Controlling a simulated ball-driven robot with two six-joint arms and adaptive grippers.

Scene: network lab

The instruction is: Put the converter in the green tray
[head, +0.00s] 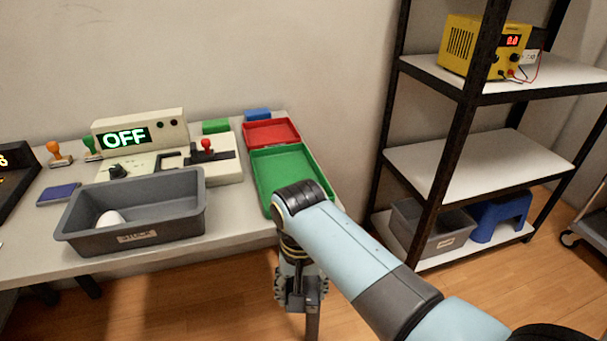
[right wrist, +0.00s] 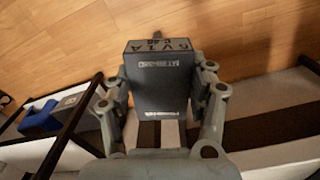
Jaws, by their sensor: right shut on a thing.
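The converter (right wrist: 160,80) is a dark grey box with printed lettering, "5V 1A" on its end. In the right wrist view it sits between the two fingers of my right gripper (right wrist: 160,105), which is shut on it. In the head view my right gripper (head: 301,295) points down over the floor, just off the table's front edge, and I cannot clearly make out the converter there. The green tray (head: 262,192) lies on the table's right end, behind and above the gripper; its visible floor is empty. My arm covers its near right corner. My left gripper is not in view.
A red tray (head: 270,133) adjoins the green tray's far side. A grey bin (head: 180,220) with a white rounded object (head: 110,219) stands left of the green tray. Behind is a device reading OFF (head: 125,138). A black-framed shelf (head: 455,170) stands right.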

